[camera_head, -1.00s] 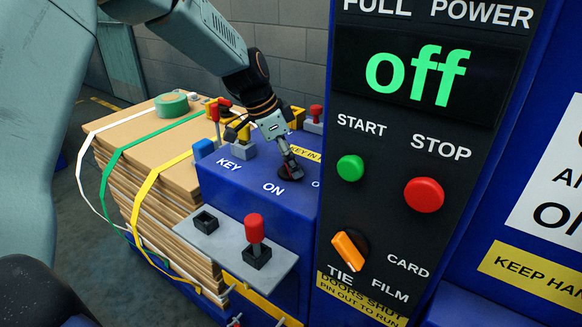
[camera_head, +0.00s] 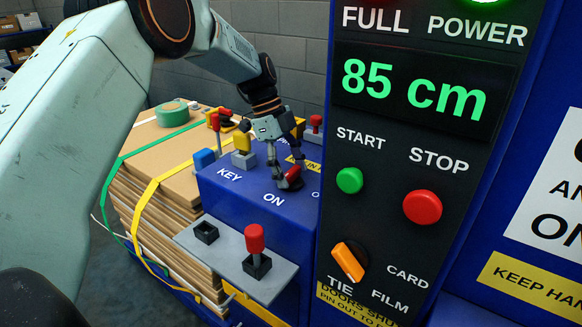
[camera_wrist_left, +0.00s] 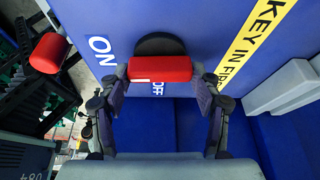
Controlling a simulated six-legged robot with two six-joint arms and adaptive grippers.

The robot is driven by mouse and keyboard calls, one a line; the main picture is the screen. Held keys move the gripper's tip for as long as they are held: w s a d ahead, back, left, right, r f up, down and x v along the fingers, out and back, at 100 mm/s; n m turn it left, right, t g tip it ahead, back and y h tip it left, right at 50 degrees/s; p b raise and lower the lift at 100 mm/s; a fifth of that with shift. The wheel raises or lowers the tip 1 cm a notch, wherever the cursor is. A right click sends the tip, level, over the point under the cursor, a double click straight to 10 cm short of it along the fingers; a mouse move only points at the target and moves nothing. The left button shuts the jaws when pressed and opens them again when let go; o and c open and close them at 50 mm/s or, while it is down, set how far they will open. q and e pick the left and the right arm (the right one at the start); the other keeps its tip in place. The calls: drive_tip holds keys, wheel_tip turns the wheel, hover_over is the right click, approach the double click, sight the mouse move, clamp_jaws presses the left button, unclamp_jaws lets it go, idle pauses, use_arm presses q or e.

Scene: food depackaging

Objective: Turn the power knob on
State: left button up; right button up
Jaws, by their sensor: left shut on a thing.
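The power knob has a red grip (camera_head: 293,173) on a black round base, on top of the blue cabinet (camera_head: 235,200) between the ON and OFF lettering. My left gripper (camera_head: 288,180) reaches down onto it from above and is shut on the knob. In the left wrist view the red knob (camera_wrist_left: 160,69) sits between the two fingertips (camera_wrist_left: 164,78), with its black base behind it. The display (camera_head: 415,95) on the control panel reads "85 cm". My right gripper is not in view.
The panel holds a green START button (camera_head: 349,180), a red STOP button (camera_head: 422,206) and an orange selector (camera_head: 348,261). A yellow key block (camera_head: 242,142) and red-topped levers stand near the gripper. A red-topped pin (camera_head: 255,239) stands in a grey shelf; strapped cardboard (camera_head: 150,190) lies left.

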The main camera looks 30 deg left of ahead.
use_arm(q)
drive_tip(key=shift+w+a+r+m, duration=0.1)
drive_tip(key=shift+w+r+m, duration=0.1)
drive_tip(key=shift+m, duration=0.2)
drive_tip(key=o, duration=1.2)
drive_tip(key=shift+s+a, duration=0.1)
drive_tip(key=shift+s, duration=0.05)
drive_tip(key=shift+c, duration=0.2)
drive_tip(key=shift+f, duration=0.15)
drive_tip(key=v, duration=1.2)
